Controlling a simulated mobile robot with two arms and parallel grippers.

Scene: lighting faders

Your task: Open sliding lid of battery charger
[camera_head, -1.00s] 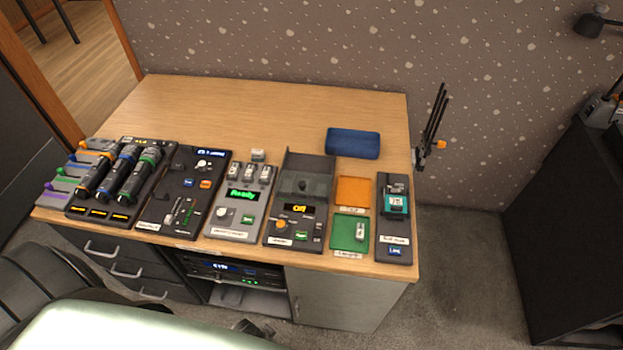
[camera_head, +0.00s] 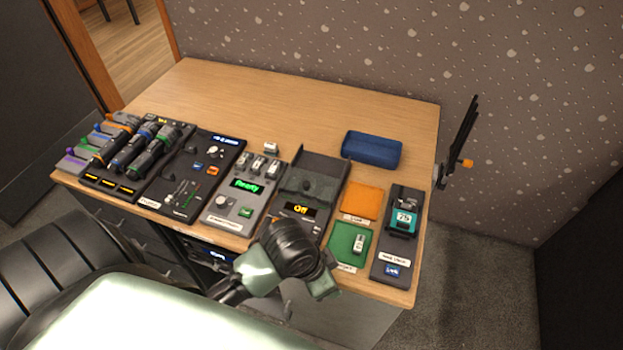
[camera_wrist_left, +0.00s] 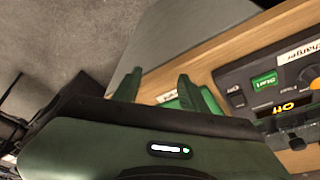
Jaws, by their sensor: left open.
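The battery charger (camera_head: 270,222) is a dark box on the desk with an orange "Off" display and a dark grey sliding lid (camera_head: 311,186) behind it. My left arm covers part of the charger's front in the head view. In the left wrist view the charger (camera_wrist_left: 235,77) shows at the right, with a green Start button, orange knob and "Off" display. My left gripper (camera_wrist_left: 196,88) is open and empty, with its two green fingers near the desk's front edge, apart from the lid. In the head view its fingertips are hidden. My right gripper is in neither current view.
A tester reading "Ready" (camera_head: 242,199) stands left of the charger. Orange (camera_head: 362,200) and green (camera_head: 342,241) trays and a teal-topped dark device (camera_head: 395,250) stand to its right. A blue case (camera_head: 372,150) lies behind. The back of the desk (camera_head: 260,95) is clear.

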